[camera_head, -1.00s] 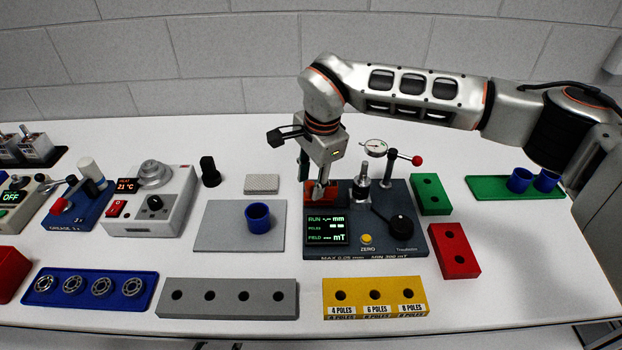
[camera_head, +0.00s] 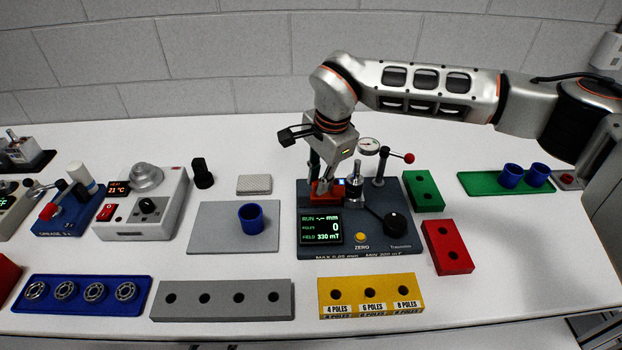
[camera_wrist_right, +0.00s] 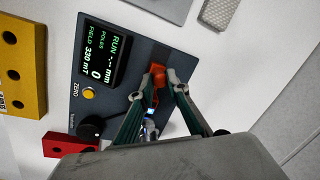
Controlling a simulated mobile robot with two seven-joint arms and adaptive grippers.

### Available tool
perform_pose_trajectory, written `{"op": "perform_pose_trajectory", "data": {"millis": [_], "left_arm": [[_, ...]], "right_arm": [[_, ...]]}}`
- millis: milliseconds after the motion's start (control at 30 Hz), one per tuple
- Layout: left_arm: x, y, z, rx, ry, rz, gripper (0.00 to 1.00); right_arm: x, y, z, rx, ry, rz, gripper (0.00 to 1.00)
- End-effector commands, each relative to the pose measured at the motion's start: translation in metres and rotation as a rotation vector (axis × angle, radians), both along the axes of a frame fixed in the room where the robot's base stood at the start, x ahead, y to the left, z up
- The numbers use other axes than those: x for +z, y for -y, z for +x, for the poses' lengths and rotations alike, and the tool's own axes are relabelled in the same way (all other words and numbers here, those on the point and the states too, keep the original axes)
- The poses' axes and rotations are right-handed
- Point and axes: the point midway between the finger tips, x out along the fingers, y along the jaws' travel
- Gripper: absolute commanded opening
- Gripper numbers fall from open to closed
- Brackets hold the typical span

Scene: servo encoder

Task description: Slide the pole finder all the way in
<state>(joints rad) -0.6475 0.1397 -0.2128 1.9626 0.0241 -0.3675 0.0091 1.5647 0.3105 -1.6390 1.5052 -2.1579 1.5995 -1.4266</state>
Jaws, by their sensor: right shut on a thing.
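The red pole finder (camera_head: 323,188) sits at the back left of the dark blue test station (camera_head: 375,243), just left of its metal spindle (camera_head: 355,185). My right gripper (camera_head: 325,190) reaches down from above and is shut on it. In the right wrist view, the orange-red top of the pole finder (camera_wrist_right: 158,74) shows between the fingertips (camera_wrist_right: 160,80). The fingers hide its lower part, so I cannot tell its exact gap to the spindle. The station's display (camera_head: 321,228) reads poles 0 and field 330 mT. My left gripper is out of view.
A dial gauge (camera_head: 369,145) and a red-knobbed lever (camera_head: 409,158) stand close behind the spindle. A green block (camera_head: 424,190) and a red block (camera_head: 447,246) lie to the right. A yellow pole tray (camera_head: 370,297) lies in front. A grey plate (camera_head: 207,235) lies left.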

Motion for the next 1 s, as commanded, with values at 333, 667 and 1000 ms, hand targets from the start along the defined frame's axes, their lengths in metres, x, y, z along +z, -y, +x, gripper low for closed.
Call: {"op": "perform_pose_trajectory", "data": {"millis": [333, 667, 1000], "left_arm": [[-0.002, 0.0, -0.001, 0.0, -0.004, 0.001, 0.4], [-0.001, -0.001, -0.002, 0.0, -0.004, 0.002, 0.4], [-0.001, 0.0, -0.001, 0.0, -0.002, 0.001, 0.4]], "right_arm": [[0.0, 0.002, 0.001, -0.006, 0.0, -0.004, 0.33], [0.011, 0.003, 0.0, -0.005, 0.003, -0.002, 0.33], [0.075, 0.01, -0.01, -0.006, 0.005, -0.002, 0.33]]}}
